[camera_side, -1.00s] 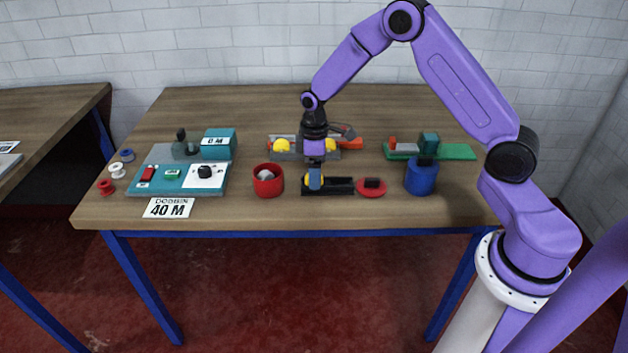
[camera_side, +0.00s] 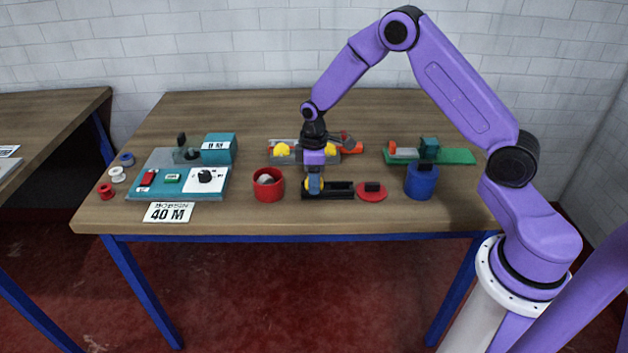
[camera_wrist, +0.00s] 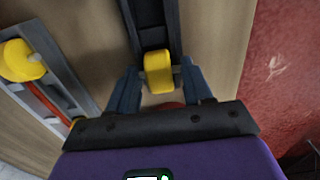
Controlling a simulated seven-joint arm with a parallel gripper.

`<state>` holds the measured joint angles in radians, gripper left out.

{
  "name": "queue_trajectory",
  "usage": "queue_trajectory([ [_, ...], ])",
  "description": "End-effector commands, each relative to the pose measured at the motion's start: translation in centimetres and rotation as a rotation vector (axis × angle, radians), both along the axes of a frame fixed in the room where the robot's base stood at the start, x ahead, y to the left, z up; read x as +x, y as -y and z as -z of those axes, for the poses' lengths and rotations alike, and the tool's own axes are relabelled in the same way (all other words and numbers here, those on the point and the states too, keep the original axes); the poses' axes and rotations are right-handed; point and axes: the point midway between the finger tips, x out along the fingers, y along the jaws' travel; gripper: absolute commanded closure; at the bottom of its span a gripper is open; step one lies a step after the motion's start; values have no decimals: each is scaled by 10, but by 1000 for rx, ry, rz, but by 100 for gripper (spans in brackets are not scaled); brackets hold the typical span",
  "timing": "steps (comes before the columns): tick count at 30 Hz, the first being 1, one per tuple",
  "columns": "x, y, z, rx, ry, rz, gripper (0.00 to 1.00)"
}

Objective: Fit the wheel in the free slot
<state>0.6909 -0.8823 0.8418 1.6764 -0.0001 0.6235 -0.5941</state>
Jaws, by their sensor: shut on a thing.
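My gripper (camera_side: 313,190) is shut on a small yellow wheel (camera_wrist: 158,72), which sits between the two blue-grey fingers in the wrist view. The wheel is at the left end of a black slotted holder (camera_side: 340,189) in the side view. In the wrist view the holder's channel (camera_wrist: 150,14) runs up and away from the wheel, and the wheel overlaps its near end. I cannot tell whether the wheel is seated in the slot or just above it. In the side view the fingers hide most of the wheel.
A grey fixture with yellow wheels (camera_side: 282,149) stands behind my gripper. A red cup (camera_side: 268,190) is left of the holder; a red disc (camera_side: 371,194) and a blue canister (camera_side: 421,186) are right. A teal machine (camera_side: 180,181) stands further left. The table's front edge is close.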

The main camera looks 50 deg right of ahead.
Motion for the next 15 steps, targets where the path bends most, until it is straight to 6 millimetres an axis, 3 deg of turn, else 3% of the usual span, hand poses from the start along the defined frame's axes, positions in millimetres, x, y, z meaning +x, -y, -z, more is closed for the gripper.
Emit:
queue_trajectory([
  [8,1,0,-27,1,4,-1,80],
  [15,-26,-1,-62,1,4,-1,80],
])
